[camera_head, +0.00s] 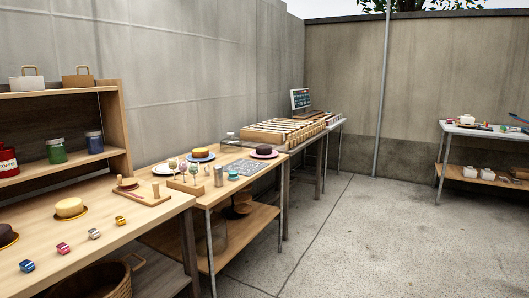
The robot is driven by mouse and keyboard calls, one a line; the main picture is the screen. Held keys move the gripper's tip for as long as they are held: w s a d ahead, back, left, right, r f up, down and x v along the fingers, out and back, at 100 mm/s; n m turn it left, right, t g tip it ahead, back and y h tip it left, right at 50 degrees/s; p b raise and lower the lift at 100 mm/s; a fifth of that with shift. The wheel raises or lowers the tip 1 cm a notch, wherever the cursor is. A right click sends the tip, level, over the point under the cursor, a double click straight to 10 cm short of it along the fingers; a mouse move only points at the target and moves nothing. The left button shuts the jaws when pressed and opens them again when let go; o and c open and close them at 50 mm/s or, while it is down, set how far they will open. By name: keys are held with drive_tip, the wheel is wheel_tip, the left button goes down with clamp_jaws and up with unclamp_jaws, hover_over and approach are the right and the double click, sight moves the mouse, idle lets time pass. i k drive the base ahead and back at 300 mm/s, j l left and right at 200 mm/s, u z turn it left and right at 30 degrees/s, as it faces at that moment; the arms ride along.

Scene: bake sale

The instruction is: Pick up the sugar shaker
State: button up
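A small grey metallic cylinder (218,176), which looks like the sugar shaker, stands upright near the front edge of the middle wooden table (205,196). It is small in the picture, so I cannot be certain of it. My gripper is not in view.
A nearer table (120,238) holds cakes and small colourful items, with a shelf of jars (57,151) behind. A cake on a blue plate (201,155) and a dark cake (264,151) sit farther back. The concrete floor (370,235) right of the tables is clear.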

sight(217, 169)
drive_tip(key=u, duration=0.5)
drive_tip(key=i+l+u, duration=0.2)
drive_tip(key=u, duration=0.15)
drive_tip(key=i+l+u, duration=0.1)
drive_tip(key=l+u, duration=0.25)
drive_tip(key=i+l+u, duration=0.1)
drive_tip(key=l+u, duration=0.25)
drive_tip(key=i+l+u, duration=0.2)
drive_tip(key=l, duration=0.4)
drive_tip(key=l+u, duration=0.15)
drive_tip(key=l, duration=0.4)
drive_tip(key=i+l, duration=0.1)
drive_tip(key=l, duration=1.75)
drive_tip(key=i+u, duration=0.05)
drive_tip(key=i, duration=0.05)
